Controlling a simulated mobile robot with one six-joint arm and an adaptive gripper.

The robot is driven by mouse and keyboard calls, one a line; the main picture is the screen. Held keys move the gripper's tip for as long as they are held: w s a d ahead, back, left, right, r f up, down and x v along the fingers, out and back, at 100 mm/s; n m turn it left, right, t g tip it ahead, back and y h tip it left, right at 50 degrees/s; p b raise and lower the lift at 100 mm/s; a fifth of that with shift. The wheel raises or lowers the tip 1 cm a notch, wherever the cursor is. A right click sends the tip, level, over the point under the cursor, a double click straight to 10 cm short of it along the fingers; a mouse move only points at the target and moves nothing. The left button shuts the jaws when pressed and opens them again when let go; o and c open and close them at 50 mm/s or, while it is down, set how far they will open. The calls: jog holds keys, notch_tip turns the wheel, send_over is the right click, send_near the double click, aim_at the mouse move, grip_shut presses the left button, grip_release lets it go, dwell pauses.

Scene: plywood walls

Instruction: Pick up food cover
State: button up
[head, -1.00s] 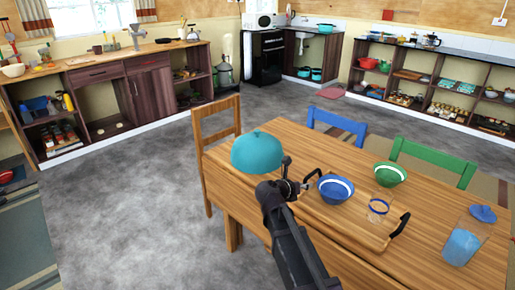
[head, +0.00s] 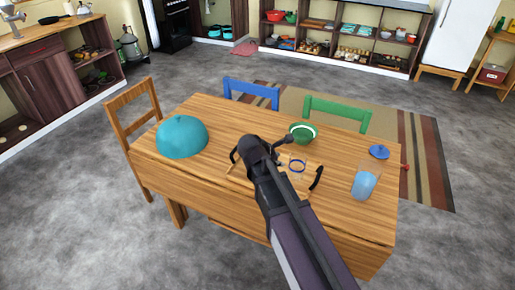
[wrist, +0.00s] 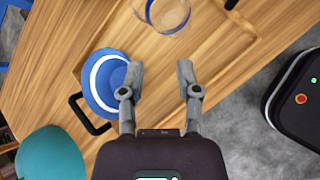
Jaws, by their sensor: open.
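The food cover, a teal dome (head: 182,137), sits on the left end of the wooden table (head: 215,113). Part of it shows at the lower left of the wrist view (wrist: 50,155). My gripper (wrist: 160,67) is open, with nothing between its fingers. It is above the tray area, to the right of the food cover and apart from it. In the head view my arm hides the fingertips.
A blue bowl (wrist: 104,82) and a blue-rimmed glass (head: 297,165) are at the tray (wrist: 205,62), which has black handles. A green bowl (head: 303,132), a blue lid (head: 379,152) and a pitcher (head: 366,182) are farther right. Chairs, including a wooden one (head: 135,120), stand around the table.

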jog(key=s+d+r+m+g+y+p, duration=0.5)
jog(key=s+d+r+m+p, duration=0.9)
jog(key=m+p, duration=0.6)
notch_tip(320, 180, up, 3)
jog(key=d+m+g, duration=0.1)
jog(key=d+m, duration=0.1)
jog(key=shift+s+d+f+m+g+y, duration=0.15)
jog(key=shift+s+m+g+y, duration=0.15)
jog(key=shift+y, duration=0.1)
jog(key=shift+w, duration=0.1)
jog(key=shift+o, duration=1)
